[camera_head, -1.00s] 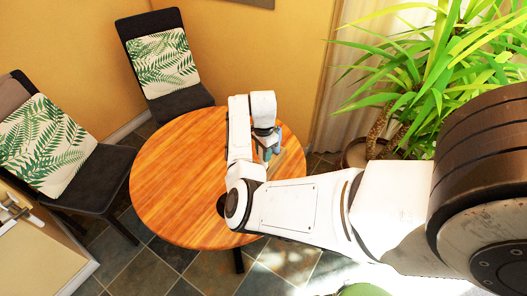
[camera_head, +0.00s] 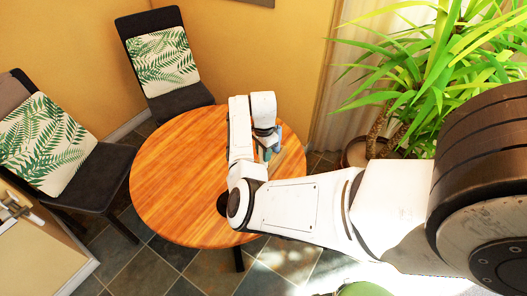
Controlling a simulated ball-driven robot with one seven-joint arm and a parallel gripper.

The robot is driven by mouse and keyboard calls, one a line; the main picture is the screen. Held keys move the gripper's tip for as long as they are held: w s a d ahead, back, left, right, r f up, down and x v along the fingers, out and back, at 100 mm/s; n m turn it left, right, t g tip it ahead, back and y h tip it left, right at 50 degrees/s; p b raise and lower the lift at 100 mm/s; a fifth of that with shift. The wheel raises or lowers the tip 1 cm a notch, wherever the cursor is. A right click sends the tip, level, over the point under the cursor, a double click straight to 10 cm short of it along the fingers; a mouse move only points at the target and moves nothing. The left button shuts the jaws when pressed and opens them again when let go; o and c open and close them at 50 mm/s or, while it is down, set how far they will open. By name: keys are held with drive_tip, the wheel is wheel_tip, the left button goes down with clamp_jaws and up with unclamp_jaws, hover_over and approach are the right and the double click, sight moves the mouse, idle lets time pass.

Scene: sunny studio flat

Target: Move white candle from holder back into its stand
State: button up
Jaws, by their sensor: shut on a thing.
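My gripper (camera_head: 268,153) points down at the right side of the round wooden table (camera_head: 180,170). Its blue-grey fingers are small and partly covered by my white wrist. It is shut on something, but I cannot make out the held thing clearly. I cannot pick out the white candle, the holder or the stand. My forearm and wrist hide part of the table's right side. I cannot tell how high the fingertips are above the tabletop.
The left and middle of the tabletop are bare. Two dark chairs with leaf-print cushions stand at the far left (camera_head: 45,145) and behind the table (camera_head: 165,60). A large potted plant (camera_head: 420,75) stands at the right, near a pale curtain (camera_head: 345,110).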

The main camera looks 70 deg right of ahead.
drive_tip(key=shift+f, duration=0.45)
idle(1.1)
drive_tip(key=o, duration=1.1)
drive_tip(key=shift+o, duration=0.3)
drive_tip(key=o, duration=0.4)
drive_tip(key=shift+r, duration=0.1)
drive_tip(key=shift+r, duration=0.1)
drive_tip(key=shift+r+p, duration=3.35)
drive_tip(key=shift+r, duration=0.1)
